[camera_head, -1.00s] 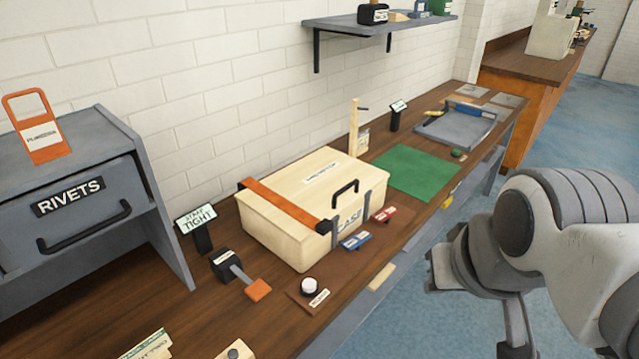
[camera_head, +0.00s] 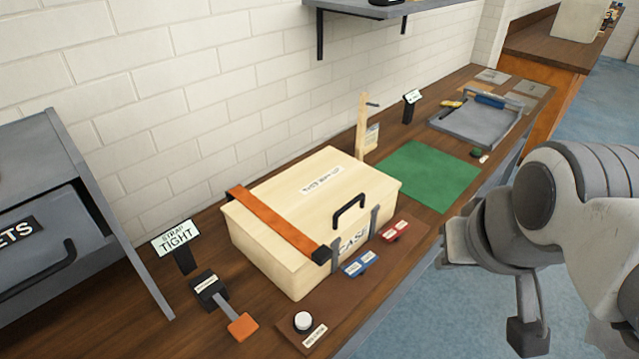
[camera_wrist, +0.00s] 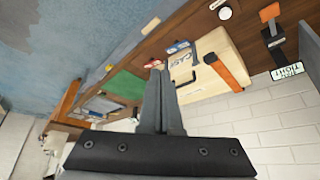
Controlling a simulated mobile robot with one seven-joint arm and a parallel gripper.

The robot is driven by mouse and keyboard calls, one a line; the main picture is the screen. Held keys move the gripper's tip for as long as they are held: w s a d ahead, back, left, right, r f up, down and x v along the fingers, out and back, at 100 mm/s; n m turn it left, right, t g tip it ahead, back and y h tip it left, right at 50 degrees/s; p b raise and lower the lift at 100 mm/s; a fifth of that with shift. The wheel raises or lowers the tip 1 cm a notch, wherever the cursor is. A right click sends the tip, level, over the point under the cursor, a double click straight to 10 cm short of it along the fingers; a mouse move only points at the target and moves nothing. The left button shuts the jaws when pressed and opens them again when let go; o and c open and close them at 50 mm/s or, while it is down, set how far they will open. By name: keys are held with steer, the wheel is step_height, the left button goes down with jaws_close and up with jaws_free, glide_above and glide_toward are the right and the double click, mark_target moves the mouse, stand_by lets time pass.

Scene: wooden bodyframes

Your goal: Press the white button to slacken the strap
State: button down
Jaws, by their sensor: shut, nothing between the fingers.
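The white button (camera_head: 303,320) sits on a brown labelled plate at the bench's front edge, before the wooden case. It also shows at the top of the wrist view (camera_wrist: 225,13). The orange strap (camera_head: 275,222) runs across the case (camera_head: 325,190) and down to a black buckle at its front. A sign (camera_head: 176,240) reading "STRAP TIGHT" stands left of the case. My gripper (camera_wrist: 160,72) is shut and empty in the wrist view, apart from the button and the case. In the head view my arm is at the right, off the bench's front side.
A black block with an orange-ended lever (camera_head: 240,325) stands left of the button. Blue (camera_head: 360,263) and red (camera_head: 396,230) tabs lie before the case. A green mat (camera_head: 428,174) and grey tray (camera_head: 475,122) lie farther right. A grey drawer cabinet (camera_head: 70,215) stands left.

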stand_by(0.3)
steer(key=n+t+h+b, duration=0.2)
steer(key=n+h+b, duration=0.45)
steer(key=n, duration=1.35)
glide_above(299, 323)
steer(key=b, duration=0.2)
step_height(299, 323, down, 20)
steer(key=y, duration=0.1)
steer(key=shift+r, duration=0.15)
steer(key=shift+a, duration=0.1)
step_height(299, 323, down, 9)
steer(key=b, duration=0.7)
steer(key=shift+f+b, duration=0.35)
steer(key=shift+f, duration=0.05)
